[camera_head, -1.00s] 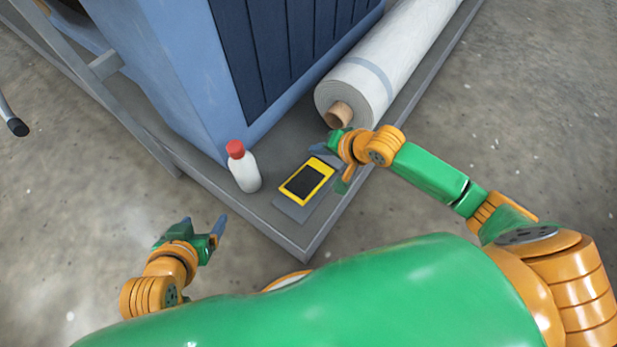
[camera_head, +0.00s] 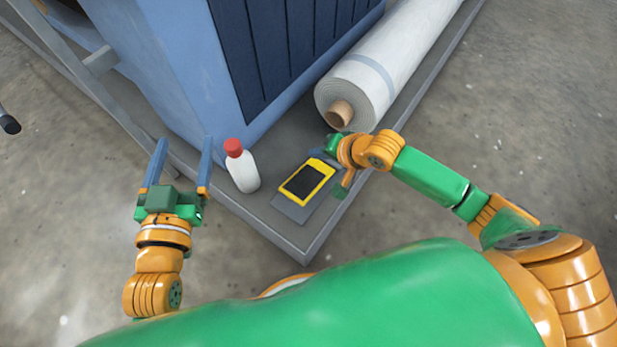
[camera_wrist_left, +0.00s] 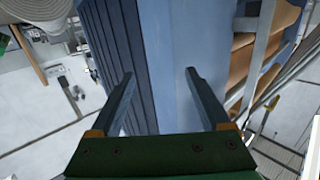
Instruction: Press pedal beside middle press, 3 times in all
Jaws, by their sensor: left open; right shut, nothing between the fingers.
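The pedal (camera_head: 307,182) is a yellow-framed block with a black top. It lies on a grey plate at the near corner of the grey platform (camera_head: 298,240), beside the blue press (camera_head: 185,75). My right gripper (camera_head: 322,156) is shut and empty over the pedal's far edge; whether it touches is unclear. My left gripper (camera_head: 182,160) is open and empty, left of the white bottle, its fingers pointing away from me toward the press. In the left wrist view the open left fingers (camera_wrist_left: 158,90) stand before the blue press body (camera_wrist_left: 168,50).
A white bottle with a red cap (camera_head: 242,168) stands on the platform just left of the pedal. A large white roll (camera_head: 375,85) lies behind my right gripper. A grey metal rail (camera_head: 100,85) runs along the left. The concrete floor is clear at right.

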